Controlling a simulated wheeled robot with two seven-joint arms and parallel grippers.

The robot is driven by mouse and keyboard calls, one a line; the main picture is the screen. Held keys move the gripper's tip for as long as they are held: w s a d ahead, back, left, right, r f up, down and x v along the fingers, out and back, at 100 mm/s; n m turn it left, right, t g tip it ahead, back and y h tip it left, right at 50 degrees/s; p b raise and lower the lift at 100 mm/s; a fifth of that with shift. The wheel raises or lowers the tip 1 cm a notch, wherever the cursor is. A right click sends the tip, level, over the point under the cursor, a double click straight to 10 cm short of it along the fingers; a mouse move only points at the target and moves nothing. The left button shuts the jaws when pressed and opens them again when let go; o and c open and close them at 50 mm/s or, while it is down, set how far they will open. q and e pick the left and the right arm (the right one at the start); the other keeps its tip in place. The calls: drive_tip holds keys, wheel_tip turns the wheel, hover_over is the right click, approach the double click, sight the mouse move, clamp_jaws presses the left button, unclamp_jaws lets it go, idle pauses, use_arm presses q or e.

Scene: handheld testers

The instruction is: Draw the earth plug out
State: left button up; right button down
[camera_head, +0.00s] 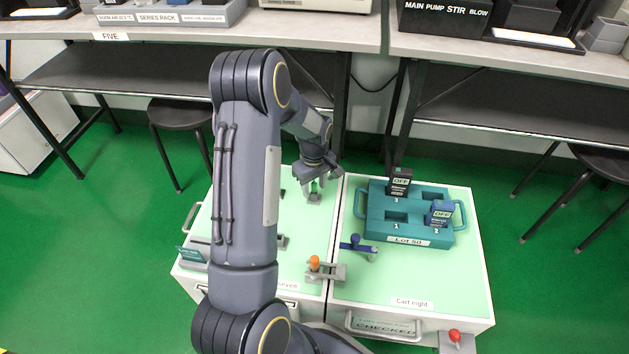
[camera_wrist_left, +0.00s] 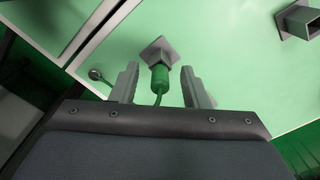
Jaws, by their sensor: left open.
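The green plug (camera_wrist_left: 159,79), with a thin green cable, sits at a grey square-plated socket (camera_wrist_left: 157,51) on the pale green cart top in the left wrist view. In the head view the grey socket (camera_head: 314,198) shows just below my gripper, with a bit of green above it. My left gripper (camera_wrist_left: 159,74) is open, with one finger on each side of the plug and a gap to both. In the head view my left gripper (camera_head: 316,182) points down over the left cart. How deep the plug sits is hard to tell. My right gripper is not in view.
A teal rack (camera_head: 410,239) on the right cart holds dark testers in slots 3 (camera_head: 400,183) and 2 (camera_head: 439,213); slot 1 is empty. An orange-knobbed part (camera_head: 315,263) and a blue-knobbed part (camera_head: 356,242) stand near the cart seam. My left arm hides much of the left cart.

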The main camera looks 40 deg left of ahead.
use_arm(q)
drive_tip(key=c, duration=0.7)
drive_tip(key=o, duration=0.7)
drive_tip(key=shift+r, duration=0.1)
